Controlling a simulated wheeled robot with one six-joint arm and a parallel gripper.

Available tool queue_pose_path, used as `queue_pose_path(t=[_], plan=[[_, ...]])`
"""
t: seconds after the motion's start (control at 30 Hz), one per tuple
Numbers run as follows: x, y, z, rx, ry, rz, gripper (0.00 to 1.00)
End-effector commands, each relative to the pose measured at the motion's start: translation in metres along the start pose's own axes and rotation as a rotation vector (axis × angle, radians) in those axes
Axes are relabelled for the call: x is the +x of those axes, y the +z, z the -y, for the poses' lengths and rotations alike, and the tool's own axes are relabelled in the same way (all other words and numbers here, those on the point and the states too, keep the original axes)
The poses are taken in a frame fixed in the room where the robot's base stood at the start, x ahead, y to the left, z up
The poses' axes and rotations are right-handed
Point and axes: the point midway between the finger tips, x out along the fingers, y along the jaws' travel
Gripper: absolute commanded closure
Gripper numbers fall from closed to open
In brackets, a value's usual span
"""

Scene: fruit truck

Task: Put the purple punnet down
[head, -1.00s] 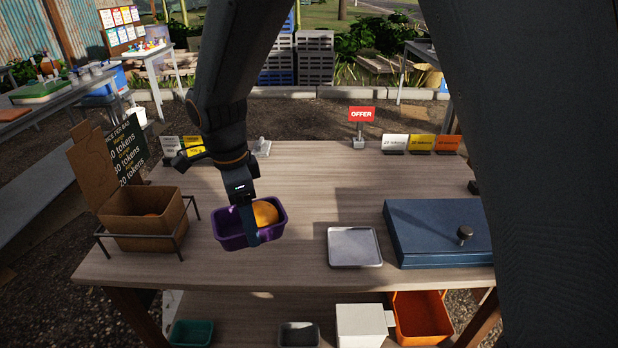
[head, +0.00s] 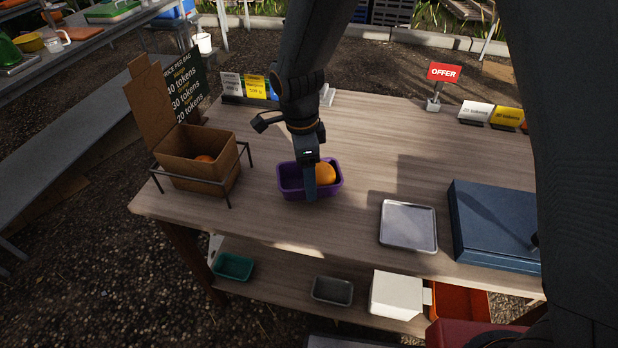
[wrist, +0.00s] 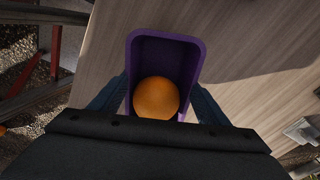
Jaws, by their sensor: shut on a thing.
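The purple punnet (head: 290,178) is at the middle left of the wooden table (head: 350,140), with an orange (head: 325,173) inside it. My gripper (head: 311,185) is over the punnet and shut on it. In the wrist view the punnet (wrist: 190,45) lies between my two fingers (wrist: 155,103), one along each side wall, with the orange (wrist: 156,97) at its near end. The punnet looks level and close to the tabletop. I cannot tell whether its base touches the wood.
A cardboard box (head: 190,172) in a wire stand is left of the punnet. A metal tray (head: 408,227) and a blue case (head: 495,225) are to the right. The OFFER sign (head: 443,73) stands at the back. The tabletop behind the punnet is clear.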

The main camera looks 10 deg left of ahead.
Motion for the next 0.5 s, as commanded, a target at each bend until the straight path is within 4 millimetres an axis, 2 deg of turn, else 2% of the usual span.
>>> queue_pose_path(t=[0.1, 0.2, 0.5], plan=[[0.016, 0.001, -0.001, 0.0, 0.003, -0.001, 0.54], [0.023, 0.001, 0.0, 0.001, 0.001, 0.0, 0.54], [0.025, 0.001, 0.0, 0.002, 0.0, 0.0, 0.54]])
